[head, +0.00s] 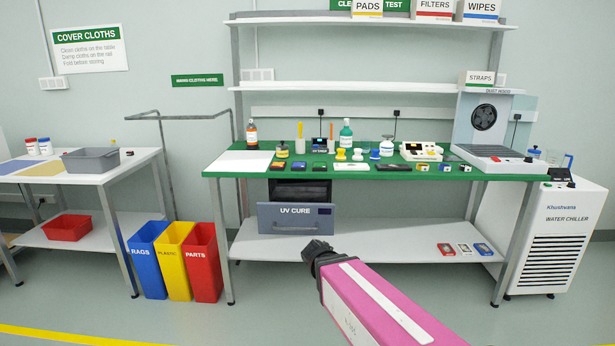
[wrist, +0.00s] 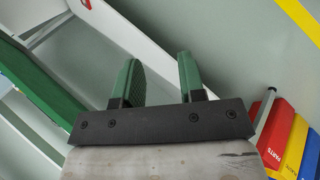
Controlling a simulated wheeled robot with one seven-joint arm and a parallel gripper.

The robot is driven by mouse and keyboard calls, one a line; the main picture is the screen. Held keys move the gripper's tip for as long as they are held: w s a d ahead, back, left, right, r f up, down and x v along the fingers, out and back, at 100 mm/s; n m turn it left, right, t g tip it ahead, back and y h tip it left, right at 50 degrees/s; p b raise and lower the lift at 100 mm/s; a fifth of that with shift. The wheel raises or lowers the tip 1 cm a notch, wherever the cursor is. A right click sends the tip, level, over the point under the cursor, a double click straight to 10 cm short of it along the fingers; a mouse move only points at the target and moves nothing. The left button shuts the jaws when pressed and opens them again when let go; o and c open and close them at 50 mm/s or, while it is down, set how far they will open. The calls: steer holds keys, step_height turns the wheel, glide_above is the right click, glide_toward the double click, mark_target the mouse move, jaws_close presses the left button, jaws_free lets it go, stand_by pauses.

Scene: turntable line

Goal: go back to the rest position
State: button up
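My gripper (wrist: 158,78) shows in the wrist view with its two green fingers apart and nothing between them. In the head view my pink arm reaches up from the bottom, right of centre. Its dark end is in front of the lower shelf, below the green bench top (head: 380,177). The fingers cannot be made out there.
The bench holds several bottles, jars and small devices. A UV CURE drawer front (head: 296,218) hangs below it. Blue, yellow and red bins (head: 203,262) stand left of the bench, and a water chiller (head: 545,235) right. The floor in front is clear.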

steer(key=s+d+f+m+g+y, duration=0.4)
steer(key=s+d+f+m+y, duration=0.2)
steer(key=d, duration=0.2)
steer(key=shift+s+g, duration=0.25)
steer(key=shift+g, duration=0.05)
